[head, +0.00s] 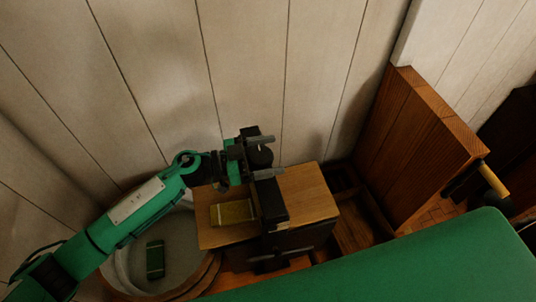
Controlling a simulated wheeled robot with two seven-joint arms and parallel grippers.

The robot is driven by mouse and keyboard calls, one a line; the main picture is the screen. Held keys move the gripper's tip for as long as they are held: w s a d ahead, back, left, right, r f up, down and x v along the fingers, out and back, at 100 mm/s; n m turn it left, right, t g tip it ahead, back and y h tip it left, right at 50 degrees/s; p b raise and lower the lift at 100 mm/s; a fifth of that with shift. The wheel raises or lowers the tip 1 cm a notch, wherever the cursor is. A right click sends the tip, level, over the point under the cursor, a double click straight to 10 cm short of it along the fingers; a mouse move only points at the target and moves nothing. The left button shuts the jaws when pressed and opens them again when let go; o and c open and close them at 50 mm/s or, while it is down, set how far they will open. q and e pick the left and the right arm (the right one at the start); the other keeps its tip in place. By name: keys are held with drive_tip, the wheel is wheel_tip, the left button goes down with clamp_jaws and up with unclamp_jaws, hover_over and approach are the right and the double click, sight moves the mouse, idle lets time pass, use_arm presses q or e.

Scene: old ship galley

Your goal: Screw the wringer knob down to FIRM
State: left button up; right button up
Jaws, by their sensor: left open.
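The wringer (272,205) has a dark upright frame in the middle of a wooden board. A dark round knob (261,158) is at its top end. My left gripper (264,157) comes in from the left and is open, with one grey finger on the far side of the knob and the other on the near side. I cannot tell whether either finger touches the knob. The gripper partly hides the knob, and no FIRM marking is readable. My right gripper is not in view.
The wooden board (305,193) carries a yellowish block (232,212). Below left is a round tub (119,270) with a green block (155,259) inside. A tall wooden panel (420,145) stands on the right, with a yellow handle (493,180) beyond. A pale plank wall (245,65) is close behind.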

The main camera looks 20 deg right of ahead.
use_arm(q)
drive_tip(key=c, duration=1)
drive_tip(key=shift+f+m+g+b, duration=0.1)
drive_tip(key=shift+m+g+b, duration=0.7)
drive_tip(key=shift+g, duration=0.4)
drive_tip(key=m+g+y+b, duration=0.3)
drive_tip(key=g+b, duration=0.1)
drive_tip(key=b, duration=0.1)
drive_tip(key=s+m+g+y+b, duration=0.1)
drive_tip(key=m+g+y+b, duration=0.3)
drive_tip(key=b, duration=0.1)
drive_tip(key=a+m+g+y+b, duration=0.1)
drive_tip(key=m+g+y+b, duration=0.2)
drive_tip(key=g+b, duration=0.2)
drive_tip(key=shift+s+f+m, duration=0.15)
drive_tip(key=shift+s+m, duration=0.1)
drive_tip(key=shift+m, duration=0.15)
drive_tip(key=shift+a+r+m+g+y+b, duration=0.1)
drive_tip(key=shift+m+g+y+b, duration=0.15)
drive_tip(key=shift+m+y+b, duration=0.4)
drive_tip(key=shift+a+r+m+g+y+b, duration=0.1)
drive_tip(key=shift+m+g+y+b, duration=0.2)
drive_tip(key=shift+y, duration=0.55)
